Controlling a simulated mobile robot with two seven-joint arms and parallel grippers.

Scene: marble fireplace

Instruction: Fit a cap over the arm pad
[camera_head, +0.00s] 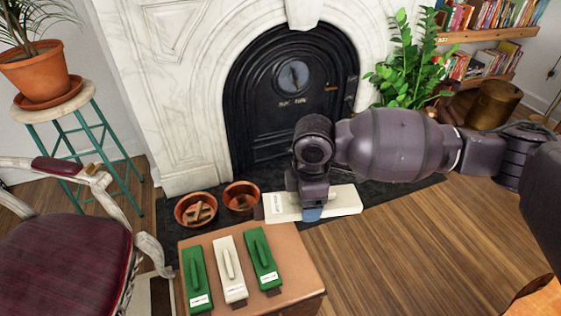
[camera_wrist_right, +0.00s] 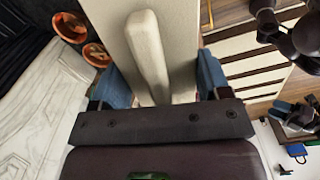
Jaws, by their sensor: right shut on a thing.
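My right gripper (camera_head: 312,213) is shut on a long cream cap (camera_head: 342,198), held level in front of the fireplace. In the right wrist view the blue fingers of the right gripper (camera_wrist_right: 165,85) stand on either side of the cream cap (camera_wrist_right: 183,35), which has a raised bar along it. The arm pad (camera_head: 57,166) is dark red, on the chair's pale arm at the left, bare and apart from the cap. Dark parts with blue pieces at the right edge of the wrist view may include my left gripper; its state is unclear.
A brown box (camera_head: 291,247) bears a green cap (camera_head: 196,280), a white cap (camera_head: 229,268) and another green cap (camera_head: 263,257). Two terracotta pots (camera_head: 196,209) (camera_head: 241,196) stand behind it. A teal-legged stool (camera_head: 58,102) with a potted plant stands behind the chair (camera_head: 70,262). Wooden floor lies open right.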

